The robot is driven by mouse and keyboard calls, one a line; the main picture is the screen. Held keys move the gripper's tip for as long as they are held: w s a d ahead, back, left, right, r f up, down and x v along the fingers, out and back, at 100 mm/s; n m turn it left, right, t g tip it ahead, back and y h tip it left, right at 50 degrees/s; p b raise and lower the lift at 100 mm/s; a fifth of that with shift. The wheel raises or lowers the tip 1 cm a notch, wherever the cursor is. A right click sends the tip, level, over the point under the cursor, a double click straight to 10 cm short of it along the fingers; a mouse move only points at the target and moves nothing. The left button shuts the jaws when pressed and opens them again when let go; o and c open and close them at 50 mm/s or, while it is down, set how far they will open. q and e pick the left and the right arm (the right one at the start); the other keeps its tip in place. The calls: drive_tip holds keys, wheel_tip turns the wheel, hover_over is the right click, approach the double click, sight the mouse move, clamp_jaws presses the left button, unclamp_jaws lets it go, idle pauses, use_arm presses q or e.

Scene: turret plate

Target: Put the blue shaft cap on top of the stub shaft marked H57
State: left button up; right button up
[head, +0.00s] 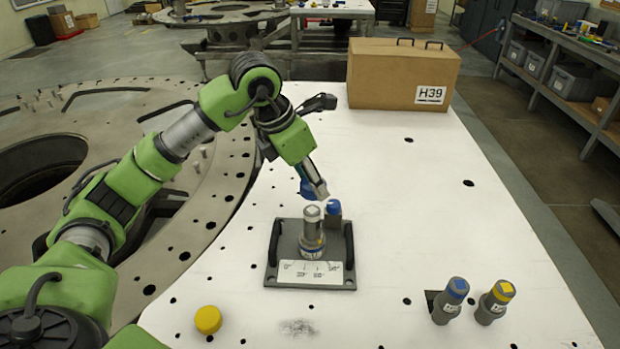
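My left gripper (315,189) points down just above and behind the grey fixture plate. It appears shut on a blue shaft cap (306,188), which is partly hidden by the finger. A grey stub shaft (312,226) stands upright on the plate, with a pale top and a blue band low down. The held cap is behind and above this shaft, apart from it in the picture. A second blue-topped piece (333,207) stands just behind the shaft, partly hidden. No H57 mark is legible. My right gripper is not in view.
The fixture plate (273,277) has two dark side handles and a white scale strip. A yellow cap (208,320) lies front left. Blue-topped (449,302) and yellow-topped (493,303) shafts stand at right. A box marked H39 (402,76) stands at the back. The table's right side is mostly clear.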

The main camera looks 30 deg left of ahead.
sight(313, 209)
use_arm(q)
drive_tip(key=shift+w+a+f+b, duration=0.2)
drive_tip(key=shift+f+b, duration=0.1)
drive_tip(key=shift+f, duration=0.8)
drive_tip(key=shift+d+f+b, duration=0.1)
drive_tip(key=shift+f+b, duration=0.45)
drive_tip(key=shift+b, duration=0.15)
drive_tip(key=shift+f, duration=0.5)
drive_tip(key=shift+f+b, duration=0.6)
drive_tip(key=shift+b, duration=0.25)
drive_tip(key=shift+f+b, duration=0.9)
drive_tip(key=shift+f, duration=0.05)
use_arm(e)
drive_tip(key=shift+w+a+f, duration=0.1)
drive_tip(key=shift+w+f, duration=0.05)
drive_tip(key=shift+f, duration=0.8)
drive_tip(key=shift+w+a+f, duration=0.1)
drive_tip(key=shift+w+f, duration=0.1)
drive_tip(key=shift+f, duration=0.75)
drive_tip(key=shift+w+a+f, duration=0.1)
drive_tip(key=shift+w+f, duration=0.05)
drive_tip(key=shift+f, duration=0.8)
use_arm(q)
drive_tip(key=o, duration=1)
